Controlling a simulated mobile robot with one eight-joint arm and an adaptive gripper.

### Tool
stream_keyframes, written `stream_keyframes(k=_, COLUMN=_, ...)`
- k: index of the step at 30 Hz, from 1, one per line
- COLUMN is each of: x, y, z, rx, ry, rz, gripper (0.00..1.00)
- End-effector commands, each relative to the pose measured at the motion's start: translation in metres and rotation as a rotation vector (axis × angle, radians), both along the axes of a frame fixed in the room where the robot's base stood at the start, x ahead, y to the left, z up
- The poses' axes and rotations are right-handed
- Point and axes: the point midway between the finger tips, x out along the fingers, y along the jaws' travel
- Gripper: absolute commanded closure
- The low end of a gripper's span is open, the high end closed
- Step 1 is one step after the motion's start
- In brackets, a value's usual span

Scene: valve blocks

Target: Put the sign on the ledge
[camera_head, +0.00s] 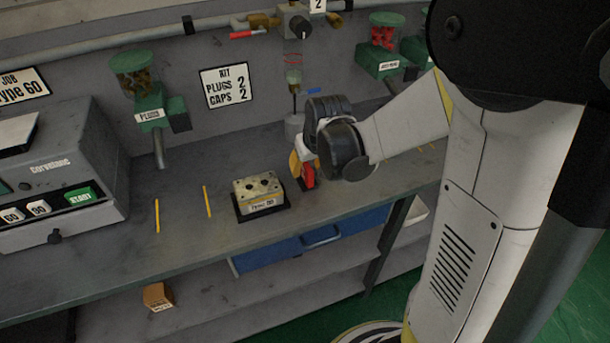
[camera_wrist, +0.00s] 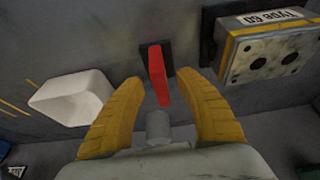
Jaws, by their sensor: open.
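A small red upright piece (camera_head: 308,176) stands on the grey bench beside my gripper (camera_head: 300,166). It may be the sign, but no lettering on it can be read. In the wrist view the red piece (camera_wrist: 157,70) rises from a dark base between the yellow fingers of my gripper (camera_wrist: 160,78). The fingers are open, one on each side, with gaps showing. My wrist hides part of it in the head view. White boards hang on the wall: one reads KIT PLUGS CAPS (camera_head: 226,86), another JOB Type 60 (camera_head: 22,86). I cannot tell which part is the ledge.
A valve block (camera_head: 258,193) sits on a dark pad left of my gripper. A grey machine (camera_head: 60,180) fills the left end. Green dispensers (camera_head: 150,105) hang on the wall. A white container (camera_wrist: 72,98) is close by. The bench front at left centre is clear.

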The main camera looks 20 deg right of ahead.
Motion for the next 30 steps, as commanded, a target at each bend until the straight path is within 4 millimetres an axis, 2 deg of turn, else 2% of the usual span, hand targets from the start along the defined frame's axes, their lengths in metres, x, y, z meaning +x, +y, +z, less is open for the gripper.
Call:
stream_keyframes(k=1, x=0.004, y=0.000, z=-0.013, rx=0.000, ry=0.000, rz=0.000, gripper=0.59)
stream_keyframes(k=4, x=0.009, y=0.000, z=-0.025, rx=0.000, ry=0.000, rz=0.000, gripper=0.59)
stream_keyframes(k=11, x=0.010, y=0.000, z=-0.025, rx=0.000, ry=0.000, rz=0.000, gripper=0.59)
stream_keyframes(k=14, x=0.010, y=0.000, z=-0.025, rx=0.000, ry=0.000, rz=0.000, gripper=0.84)
stream_keyframes(k=15, x=0.010, y=0.000, z=-0.025, rx=0.000, ry=0.000, rz=0.000, gripper=0.96)
stream_keyframes(k=16, x=0.010, y=0.000, z=-0.025, rx=0.000, ry=0.000, rz=0.000, gripper=1.00)
stream_keyframes(k=30, x=0.010, y=0.000, z=-0.023, rx=0.000, ry=0.000, rz=0.000, gripper=1.00)
